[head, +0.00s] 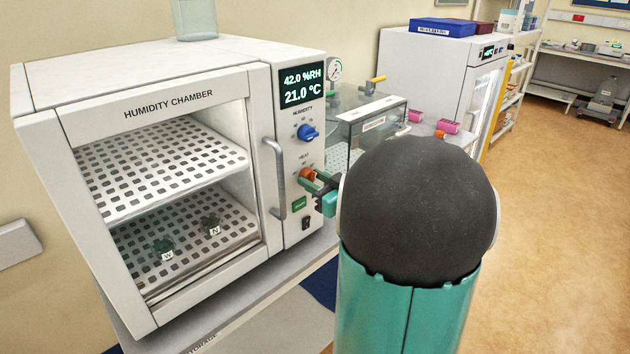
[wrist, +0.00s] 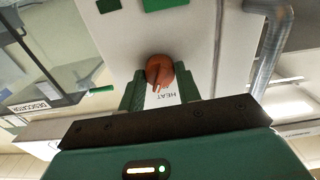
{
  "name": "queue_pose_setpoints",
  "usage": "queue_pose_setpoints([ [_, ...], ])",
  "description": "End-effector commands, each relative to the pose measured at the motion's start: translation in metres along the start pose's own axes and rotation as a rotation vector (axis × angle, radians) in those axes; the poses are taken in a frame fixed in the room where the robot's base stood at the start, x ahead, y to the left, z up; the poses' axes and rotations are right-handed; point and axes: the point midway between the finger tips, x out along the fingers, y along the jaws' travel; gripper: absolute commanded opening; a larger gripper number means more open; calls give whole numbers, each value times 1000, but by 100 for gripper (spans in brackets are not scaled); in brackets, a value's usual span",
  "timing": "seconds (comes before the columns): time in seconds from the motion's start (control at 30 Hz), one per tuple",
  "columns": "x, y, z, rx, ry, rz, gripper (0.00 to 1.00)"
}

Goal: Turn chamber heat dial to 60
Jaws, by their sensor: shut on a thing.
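The humidity chamber (head: 40,85) is a white cabinet with a control panel on its right side. Its display (head: 302,86) reads 42.0 %RH and 21.0 °C. The orange heat dial (head: 306,174) sits low on the panel, below the blue humidity dial (head: 308,132). My gripper (head: 313,180) is at the heat dial, its fingers shut on it. In the wrist view the orange-red dial (wrist: 160,70) shows between the green fingertips, with the word HEAT beside it. The dial's exact setting is too small to read.
The chamber's metal door handle (head: 274,178) is close to the left of my gripper. A green button (head: 299,203) and a black switch (head: 306,223) lie below the dial. A glass desiccator (head: 365,130) stands to the right. Two small dishes sit on the chamber's lower shelf.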

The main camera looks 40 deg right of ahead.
Motion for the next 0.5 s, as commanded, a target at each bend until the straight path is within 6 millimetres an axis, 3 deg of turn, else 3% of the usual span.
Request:
queue_pose_setpoints([
  [0.5, -1, 0, 1, 431, -2, 2, 10],
])
